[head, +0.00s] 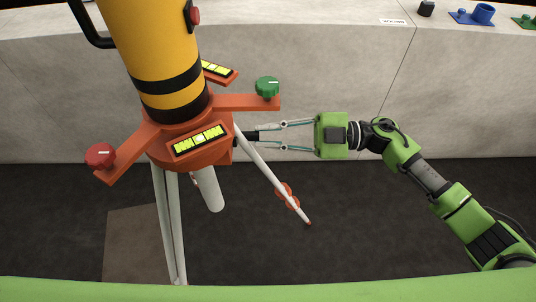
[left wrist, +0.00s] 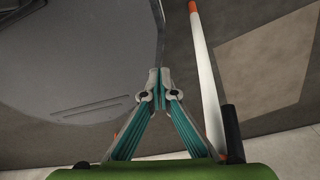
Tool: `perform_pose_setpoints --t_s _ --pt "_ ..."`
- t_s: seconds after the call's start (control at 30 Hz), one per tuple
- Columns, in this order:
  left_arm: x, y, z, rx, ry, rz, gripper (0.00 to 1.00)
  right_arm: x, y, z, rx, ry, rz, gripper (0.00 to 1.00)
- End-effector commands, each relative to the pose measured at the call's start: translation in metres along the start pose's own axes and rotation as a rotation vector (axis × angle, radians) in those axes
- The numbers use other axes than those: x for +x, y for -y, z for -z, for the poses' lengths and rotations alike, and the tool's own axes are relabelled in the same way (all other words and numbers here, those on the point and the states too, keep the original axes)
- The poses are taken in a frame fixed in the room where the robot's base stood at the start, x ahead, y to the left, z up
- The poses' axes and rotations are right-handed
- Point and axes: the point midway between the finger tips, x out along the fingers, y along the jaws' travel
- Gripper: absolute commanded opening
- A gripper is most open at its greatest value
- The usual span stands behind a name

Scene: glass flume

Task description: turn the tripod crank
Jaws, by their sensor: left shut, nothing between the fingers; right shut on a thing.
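The orange tripod head (head: 190,150) carries a yellow and black cylinder (head: 155,50) and stands on white legs (head: 170,225). A short dark crank handle (head: 250,136) sticks out from its right side. My right gripper (head: 257,138) comes in from the right with its fingers around this handle, shut on it; the fingertips partly hide it. My left gripper (left wrist: 160,78) shows only in the left wrist view. It is shut and empty, its tips touching. A white pole with an orange end (left wrist: 203,75) is just right of it.
A red knob (head: 100,155) and a green knob (head: 267,87) sit on the tripod's orange arms. A pale stone counter (head: 330,50) runs behind, with small blue parts (head: 475,15) at its far right. The dark floor (head: 370,220) right of the tripod is clear.

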Motion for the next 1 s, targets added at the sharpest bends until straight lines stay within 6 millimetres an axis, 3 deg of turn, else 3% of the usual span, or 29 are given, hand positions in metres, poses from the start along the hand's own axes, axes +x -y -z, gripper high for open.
perform_pose_setpoints --t_s 0.5,1.0 --pt "0.036 0.001 0.005 -0.001 -0.010 0.002 0.00 0.001 -0.024 0.011 -0.446 -0.005 0.003 0.00" --pt "0.047 0.001 0.003 -0.001 -0.010 0.002 0.00 0.000 -0.034 0.020 -0.619 -0.005 0.002 0.00"
